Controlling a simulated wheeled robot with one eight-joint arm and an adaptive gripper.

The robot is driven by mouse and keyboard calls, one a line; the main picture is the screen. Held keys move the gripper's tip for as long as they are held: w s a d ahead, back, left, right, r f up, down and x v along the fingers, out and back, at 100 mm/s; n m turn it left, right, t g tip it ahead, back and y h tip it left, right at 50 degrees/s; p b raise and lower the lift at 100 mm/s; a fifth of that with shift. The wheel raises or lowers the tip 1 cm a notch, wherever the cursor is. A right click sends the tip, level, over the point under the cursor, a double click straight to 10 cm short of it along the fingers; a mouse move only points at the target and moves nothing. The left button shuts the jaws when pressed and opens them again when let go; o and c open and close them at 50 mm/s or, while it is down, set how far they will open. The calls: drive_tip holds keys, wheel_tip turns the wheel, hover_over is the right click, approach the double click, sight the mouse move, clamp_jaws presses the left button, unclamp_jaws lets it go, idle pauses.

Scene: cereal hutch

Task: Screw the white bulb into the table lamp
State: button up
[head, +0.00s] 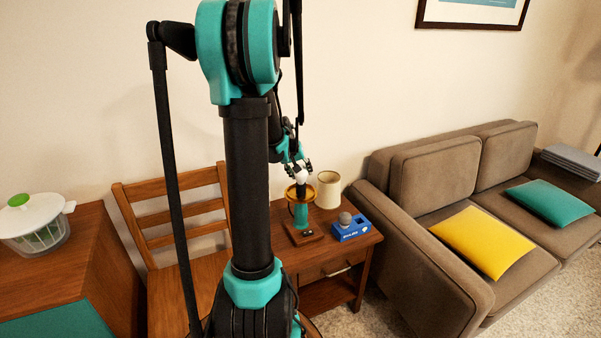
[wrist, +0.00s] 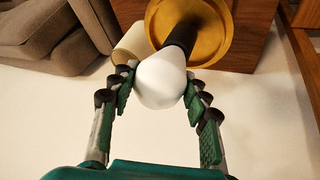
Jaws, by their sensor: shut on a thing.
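The white bulb (wrist: 162,82) is between the fingers of my gripper (wrist: 160,88), which is shut on it by its round glass. The bulb's base end meets the dark socket (wrist: 182,38) of the table lamp, roughly in line with it; how deep it sits is hidden. The lamp has a green body (head: 301,216) and a brass-coloured disc (wrist: 212,35) around the socket. In the head view the bulb (head: 301,177) shows just above the disc, under my gripper (head: 299,166). The lamp stands upright on the wooden side table (head: 318,256).
A cream lampshade (head: 328,190) stands behind the lamp to the right. A blue box (head: 351,231) with a grey bulb (head: 345,217) in it is at the table's right. A brown sofa (head: 425,265) is right of the table, a wooden chair (head: 170,215) left.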

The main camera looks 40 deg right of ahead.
drive_tip(key=shift+m+g, duration=0.5)
drive_tip(key=shift+m, duration=0.3)
drive_tip(key=m+g, duration=0.2)
drive_tip(key=m, duration=0.2)
drive_tip(key=m+g, duration=0.2)
drive_tip(key=m, duration=0.2)
drive_tip(key=shift+d+y, duration=0.1)
drive_tip(key=shift+y, duration=0.3)
drive_tip(key=shift+m+g, duration=0.4)
drive_tip(key=shift+m, duration=0.4)
drive_tip(key=shift+m+g+y, duration=0.4)
drive_tip(key=shift+m+y, duration=0.3)
drive_tip(key=shift+m, duration=0.5)
